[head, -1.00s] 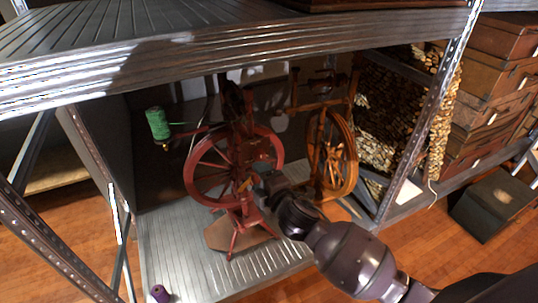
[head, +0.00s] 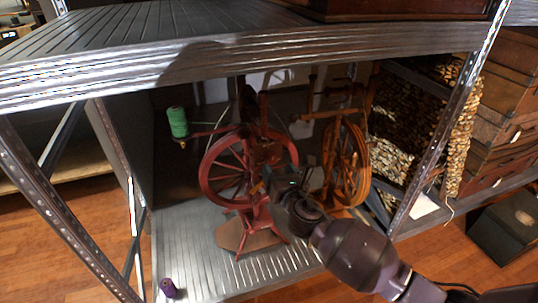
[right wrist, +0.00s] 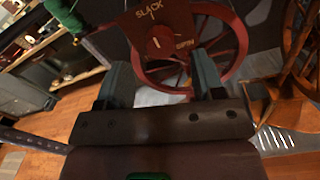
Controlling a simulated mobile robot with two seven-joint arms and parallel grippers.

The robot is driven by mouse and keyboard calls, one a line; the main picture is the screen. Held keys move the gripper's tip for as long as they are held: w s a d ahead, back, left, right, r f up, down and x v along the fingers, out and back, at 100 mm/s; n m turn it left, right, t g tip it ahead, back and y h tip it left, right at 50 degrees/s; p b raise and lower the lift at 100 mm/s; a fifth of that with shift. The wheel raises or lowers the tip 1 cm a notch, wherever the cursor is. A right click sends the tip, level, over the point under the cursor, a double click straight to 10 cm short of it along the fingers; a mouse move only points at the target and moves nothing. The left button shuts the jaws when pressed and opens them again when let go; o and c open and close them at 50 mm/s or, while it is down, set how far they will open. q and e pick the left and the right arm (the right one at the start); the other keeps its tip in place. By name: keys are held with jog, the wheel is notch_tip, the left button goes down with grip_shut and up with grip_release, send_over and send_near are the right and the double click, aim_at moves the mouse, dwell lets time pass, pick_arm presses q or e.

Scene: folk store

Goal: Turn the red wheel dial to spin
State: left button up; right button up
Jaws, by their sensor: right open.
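The red spinning wheel (head: 205,178) stands on the lower metal shelf, on a brown base. In the right wrist view, a red-brown panel (right wrist: 187,22) in front of the wheel is lettered SLACK and SPIN. The red dial (right wrist: 160,42) sits on this panel, with a pale mark on its left side; its exact setting is hard to tell. My right gripper (right wrist: 163,72) is open, its two fingers apart below the dial with nothing between them. In the head view my right gripper (head: 270,182) is close to the wheel's lower right. My left gripper is not in view.
A second, orange-brown spinning wheel (head: 362,165) stands close on the right. A green thread spool (head: 177,122) is at the left, and a purple spool (head: 169,288) lies at the shelf front. The upper shelf edge (head: 250,45) and metal posts (head: 440,125) frame the opening.

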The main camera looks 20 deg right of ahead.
aim_at(269, 154)
jog(key=w+b, duration=0.1)
jog(key=w, duration=0.5)
jog(key=shift+w+a+f, duration=0.1)
jog(key=shift+w+a, duration=0.05)
jog(key=shift+w, duration=0.8)
jog(key=c, duration=0.9)
